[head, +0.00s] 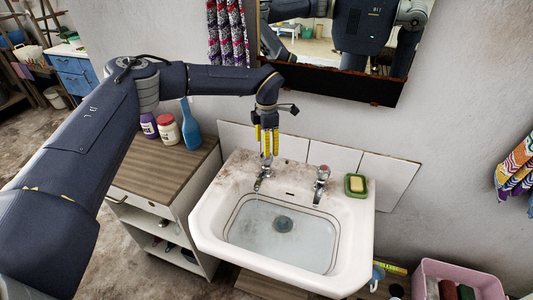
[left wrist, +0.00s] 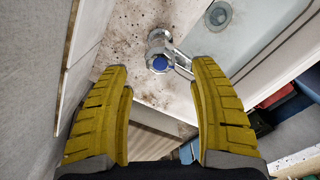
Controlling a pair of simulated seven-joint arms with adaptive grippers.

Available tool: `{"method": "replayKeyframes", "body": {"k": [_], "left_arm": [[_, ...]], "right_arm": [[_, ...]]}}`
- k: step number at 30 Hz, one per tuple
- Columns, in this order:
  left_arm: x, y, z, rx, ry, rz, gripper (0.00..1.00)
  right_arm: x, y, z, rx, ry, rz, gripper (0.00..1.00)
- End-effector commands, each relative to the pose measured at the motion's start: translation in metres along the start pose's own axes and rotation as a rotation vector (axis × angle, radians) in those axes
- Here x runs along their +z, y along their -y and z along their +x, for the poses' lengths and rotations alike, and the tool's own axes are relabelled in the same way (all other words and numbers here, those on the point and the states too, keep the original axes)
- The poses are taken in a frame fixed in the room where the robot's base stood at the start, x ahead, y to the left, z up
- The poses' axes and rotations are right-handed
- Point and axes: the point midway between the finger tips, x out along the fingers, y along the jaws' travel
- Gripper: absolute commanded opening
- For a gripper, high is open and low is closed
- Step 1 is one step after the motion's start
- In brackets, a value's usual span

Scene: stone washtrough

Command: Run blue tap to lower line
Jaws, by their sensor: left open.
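The white stone washtrough (head: 215,225) has two metal taps at its back. The left tap (head: 262,178) shows a blue cap in the left wrist view (left wrist: 160,62); the right tap (head: 321,182) has a reddish mark on top. Dark lines (head: 232,215) run around the inside of the basin. The basin floor looks pale bluish with a dark drain (head: 284,224); I cannot tell the water level. My left gripper (head: 267,150), with yellow fingers, is open and points down just above the blue tap. In the wrist view the tap lies between and beyond the fingertips, apparently untouched.
A green dish with yellow soap (head: 356,186) sits on the trough's back right corner. A wooden-topped cabinet (head: 150,170) with bottles stands at left. A mirror (head: 335,55) hangs above. A pink crate (head: 455,275) stands at lower right.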

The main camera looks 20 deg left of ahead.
Motion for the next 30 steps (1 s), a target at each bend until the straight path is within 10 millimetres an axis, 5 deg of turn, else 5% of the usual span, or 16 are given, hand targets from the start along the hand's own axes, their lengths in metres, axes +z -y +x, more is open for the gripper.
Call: {"method": "replayKeyframes", "body": {"k": [12, 30], "left_arm": [[0.0, 0.0, -0.052, 0.0, 0.0, 0.0, 0.62], [0.0, 0.0, -0.059, 0.0, 0.0, 0.0, 0.62]], "right_arm": [[0.0, 0.001, 0.0, -0.001, 0.0, 0.0, 0.44], [0.0, 0.001, 0.0, -0.001, 0.0, 0.0, 0.44]]}}
